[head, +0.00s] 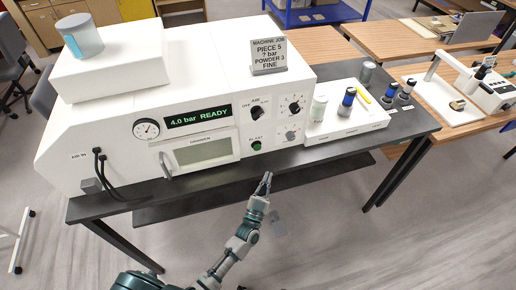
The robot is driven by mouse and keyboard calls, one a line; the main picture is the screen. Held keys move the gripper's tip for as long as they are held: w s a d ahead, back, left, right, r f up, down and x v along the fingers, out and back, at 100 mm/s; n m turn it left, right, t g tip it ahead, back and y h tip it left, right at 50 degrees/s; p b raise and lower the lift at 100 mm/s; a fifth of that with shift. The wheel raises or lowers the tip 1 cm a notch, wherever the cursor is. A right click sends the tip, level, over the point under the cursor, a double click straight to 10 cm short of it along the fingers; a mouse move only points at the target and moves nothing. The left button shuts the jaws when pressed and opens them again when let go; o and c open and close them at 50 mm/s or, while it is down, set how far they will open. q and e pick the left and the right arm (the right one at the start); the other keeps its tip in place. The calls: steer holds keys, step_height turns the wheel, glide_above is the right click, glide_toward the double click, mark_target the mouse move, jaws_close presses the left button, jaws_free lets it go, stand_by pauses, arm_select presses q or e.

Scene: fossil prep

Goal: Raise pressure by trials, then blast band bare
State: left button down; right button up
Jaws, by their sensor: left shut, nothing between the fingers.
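The white blasting machine (110,125) stands on a dark table. Its display (198,117) reads "4.0 bar READY", with a round pressure gauge (146,129) to its left. The chamber door (203,151) looks closed; I cannot make out anything inside. An AIR knob (256,112) sits above a green BLAST button (256,146). Two more knobs (295,107) are to the right. A job sign (269,57) on top reads "PIECE 5, 7 bar, POWDER 3, FINE". My left gripper (265,183) is shut and empty, in front of the table edge, below the BLAST button and apart from it. My right gripper is not in view.
A white tray (330,133) right of the machine holds several small jars, some with blue bands, and a yellow stick (363,95). A blue-grey canister (79,36) stands on the machine's top. Black hoses (103,180) hang at its left. Wooden tables (405,38) stand behind.

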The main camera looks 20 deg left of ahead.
mark_target(257, 148)
arm_select(q)
steer(key=shift+r, duration=0.7)
steer(key=shift+a, duration=0.1)
steer(key=w+a+b, duration=0.1)
steer(key=w, duration=0.1)
steer(key=w+a+b, duration=0.2)
steer(key=w, duration=0.1)
steer(key=shift+w+a+f, duration=0.15)
steer(key=shift+w+a, duration=0.15)
steer(key=shift+a, duration=0.1)
steer(key=shift+w+a, duration=0.55)
steer(key=shift+w, duration=0.25)
steer(key=shift+w+a, duration=0.1)
steer(key=shift+w, duration=0.05)
steer(key=shift+w+a+r, duration=0.15)
steer(key=shift+r, duration=0.05)
stand_by(0.3)
